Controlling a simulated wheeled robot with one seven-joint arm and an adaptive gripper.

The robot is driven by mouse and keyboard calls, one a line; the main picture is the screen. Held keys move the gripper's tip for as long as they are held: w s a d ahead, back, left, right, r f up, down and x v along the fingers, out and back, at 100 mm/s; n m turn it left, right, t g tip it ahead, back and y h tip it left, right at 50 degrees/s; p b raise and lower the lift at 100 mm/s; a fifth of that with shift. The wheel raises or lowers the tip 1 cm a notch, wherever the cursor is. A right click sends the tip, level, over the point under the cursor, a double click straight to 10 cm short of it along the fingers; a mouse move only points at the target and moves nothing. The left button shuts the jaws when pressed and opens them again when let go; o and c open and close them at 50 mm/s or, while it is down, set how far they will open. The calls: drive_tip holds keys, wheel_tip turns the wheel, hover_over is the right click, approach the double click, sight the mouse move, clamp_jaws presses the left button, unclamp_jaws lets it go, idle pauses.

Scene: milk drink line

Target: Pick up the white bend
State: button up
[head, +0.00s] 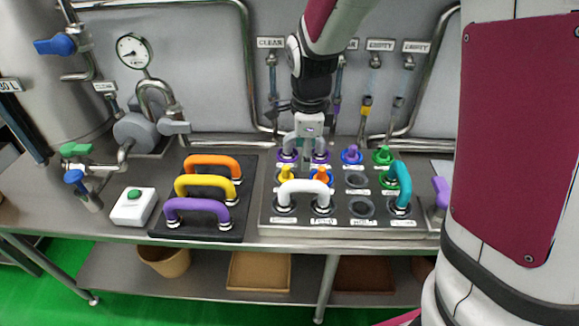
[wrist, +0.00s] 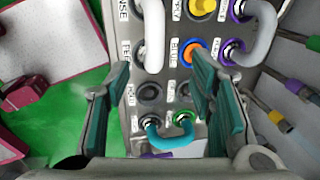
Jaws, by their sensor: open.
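The white bend (head: 304,189) is an upright U-shaped pipe on two front-row ports of the panel. In the wrist view the white bend (wrist: 152,38) lies near the top, just beyond my left fingertip and apart from it. My gripper (wrist: 161,75) is open and empty above the panel, its green-padded fingers spread wide. In the head view my arm reaches down over the back of the panel; the fingers are hard to make out there. A grey bend (wrist: 262,35) on purple-ringed ports is at the upper right of the wrist view.
A teal bend (head: 403,184) stands at the panel's right end. Orange (head: 212,161), yellow (head: 207,183) and purple (head: 196,205) bends stand on a dark tray to the left. Small coloured caps (head: 352,155) sit on other ports. A green-button box (head: 133,206) is at far left.

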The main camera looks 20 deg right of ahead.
sight(305, 183)
drive_tip(key=f, duration=0.3)
drive_tip(key=w+f, duration=0.1)
drive_tip(key=f, duration=0.4)
drive_tip(key=shift+w+d+f, duration=0.25)
drive_tip(key=shift+f, duration=0.1)
wheel_tip(305, 183, down, 4)
drive_tip(key=shift+d+r, duration=0.1)
drive_tip(key=shift+w+f, duration=0.15)
drive_tip(key=shift+f, duration=0.55)
clamp_jaws()
